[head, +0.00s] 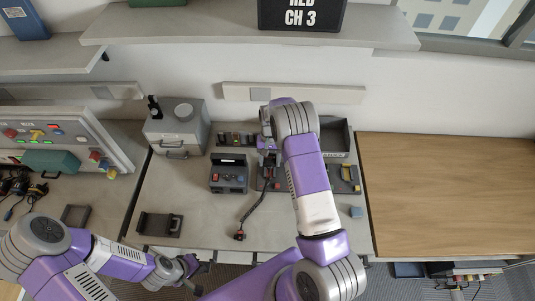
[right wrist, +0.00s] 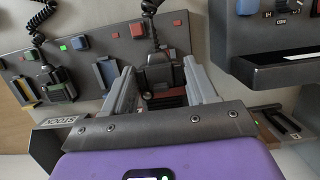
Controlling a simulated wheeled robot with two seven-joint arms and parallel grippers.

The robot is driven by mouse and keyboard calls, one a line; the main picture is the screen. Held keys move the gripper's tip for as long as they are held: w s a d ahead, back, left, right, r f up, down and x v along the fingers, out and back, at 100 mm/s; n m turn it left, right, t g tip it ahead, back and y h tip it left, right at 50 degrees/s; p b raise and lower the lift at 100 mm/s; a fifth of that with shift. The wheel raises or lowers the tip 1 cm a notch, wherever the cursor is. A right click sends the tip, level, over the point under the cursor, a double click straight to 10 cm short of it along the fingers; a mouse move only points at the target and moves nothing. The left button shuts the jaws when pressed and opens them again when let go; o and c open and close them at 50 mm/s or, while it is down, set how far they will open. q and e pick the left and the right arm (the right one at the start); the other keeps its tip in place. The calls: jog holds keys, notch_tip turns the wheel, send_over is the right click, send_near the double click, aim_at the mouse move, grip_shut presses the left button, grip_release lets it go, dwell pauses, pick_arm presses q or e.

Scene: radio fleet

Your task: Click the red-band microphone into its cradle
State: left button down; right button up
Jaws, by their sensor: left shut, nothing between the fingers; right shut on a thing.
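In the head view my right gripper (head: 267,150) is over the middle radio panel (head: 265,184), partly covered by my arm. My left gripper (head: 190,266) is shut and empty at the bench's front edge.
A green-marked microphone (right wrist: 60,90) sits on the panel beside mine. A dark radio (head: 228,178) stands left, a stock bin (head: 337,155) behind right. A coiled cord ends at a dark piece (head: 240,236) on the bench. The wooden table (head: 445,190) is clear.

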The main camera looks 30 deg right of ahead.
jog(key=shift+s+r, duration=0.1)
jog(key=shift+s, duration=0.1)
jog(key=b, duration=0.5)
send_over(270, 178)
jog(key=w, duration=0.1)
jog(key=shift+w+d+f, duration=0.1)
jog(key=shift+d+f, duration=0.05)
jog(key=shift+f, duration=1.35)
jog(key=shift+w+d+f, duration=0.1)
jog(key=shift+d+f, duration=0.05)
jog(key=shift+f, duration=1.3)
jog(key=shift+s+r+b, duration=0.1)
jog(key=shift+b, duration=1.05)
dwell(0.3)
jog(key=shift+b+x, duration=1.35)
jog(key=shift+x, duration=0.15)
dwell(0.6)
jog(key=shift+s+d+r, duration=0.1)
jog(key=shift+r, duration=0.05)
jog(key=shift+p+v, duration=0.8)
jog(key=shift+v, duration=0.5)
